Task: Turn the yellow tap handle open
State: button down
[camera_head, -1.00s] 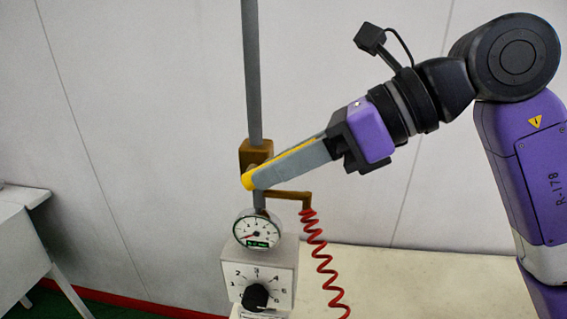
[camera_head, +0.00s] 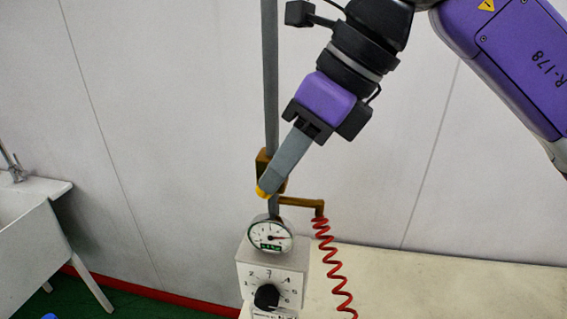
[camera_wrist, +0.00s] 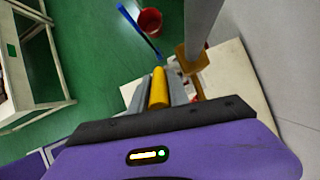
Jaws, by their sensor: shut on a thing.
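The yellow tap handle (camera_wrist: 158,87) lies lengthwise between the two grey fingers of my gripper (camera_wrist: 158,80) in the wrist view. In the head view only the handle's rounded yellow end (camera_head: 263,193) shows past the fingertips; the fingers hide the rest. My gripper (camera_head: 271,182) is shut on the handle and slants down to the left. The handle's end is in front of a brown valve block (camera_head: 262,162) on an upright grey pipe (camera_head: 270,75).
A light box with a black knob (camera_head: 267,297) stands under the gauge. A brown side spout (camera_head: 303,203) leads to a coiled red hose (camera_head: 328,262). A white sink (camera_head: 35,205) stands at left. The wrist view shows a red bucket (camera_wrist: 149,21) on the green floor.

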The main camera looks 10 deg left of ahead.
jog(key=c, duration=1.5)
grip_release()
jog(key=shift+b+v, duration=0.75)
jog(key=shift+v, duration=3.15)
